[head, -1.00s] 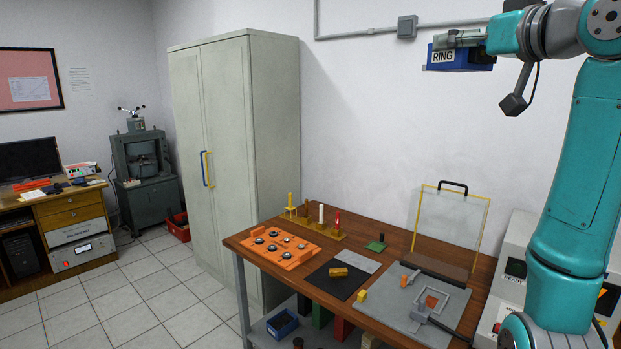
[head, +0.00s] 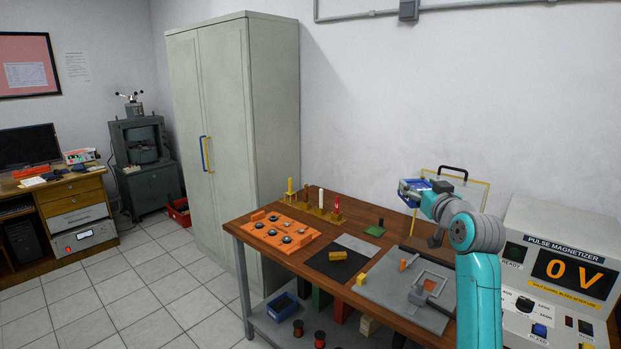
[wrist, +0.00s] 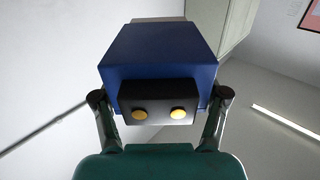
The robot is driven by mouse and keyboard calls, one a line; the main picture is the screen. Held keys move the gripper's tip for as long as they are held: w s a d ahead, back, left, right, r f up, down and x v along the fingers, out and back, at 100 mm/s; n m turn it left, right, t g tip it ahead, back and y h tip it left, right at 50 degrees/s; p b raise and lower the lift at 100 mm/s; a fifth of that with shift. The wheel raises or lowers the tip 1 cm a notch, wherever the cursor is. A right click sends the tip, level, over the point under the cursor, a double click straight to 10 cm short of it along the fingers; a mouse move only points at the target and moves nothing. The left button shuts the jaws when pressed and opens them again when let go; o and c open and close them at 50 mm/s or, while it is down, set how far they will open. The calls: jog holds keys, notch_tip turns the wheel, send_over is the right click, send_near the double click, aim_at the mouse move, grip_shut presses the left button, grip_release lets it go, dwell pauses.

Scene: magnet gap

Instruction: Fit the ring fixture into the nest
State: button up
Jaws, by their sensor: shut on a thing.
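The ring fixture is a blue block (head: 408,193), held in the air above the back right of the table, in front of the clear panel. In the wrist view the blue block (wrist: 158,55) fills the middle, with a black piece bearing two yellow round contacts on the near side. My gripper (wrist: 161,97) is shut on it, one finger at each side. In the head view my gripper (head: 424,192) is small and partly hidden by my arm. The nest appears to be the grey raised frame (head: 447,279) on the grey plate, below the fixture and apart from it.
A clear panel with a black handle (head: 453,171) stands behind. The pulse magnetizer (head: 556,270) stands at right.

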jog(key=s+a+f+m+h, duration=0.1)
jog(key=s+f, duration=0.2)
jog(key=f, duration=1.4)
jog(key=s+a+f+m+h, duration=0.15)
jog(key=s+f, duration=0.25)
jog(key=f, duration=1.3)
jog(key=s+a+f, duration=0.3)
jog(key=s+f, duration=0.9)
jog(key=s+a+f+n, duration=0.1)
jog(key=s+a+f, duration=0.1)
jog(key=s+f, duration=1.1)
jog(key=shift+a+f+y, duration=0.2)
jog(key=shift+a+y, duration=0.15)
jog(key=shift+a, duration=0.05)
jog(key=shift+d, duration=0.1)
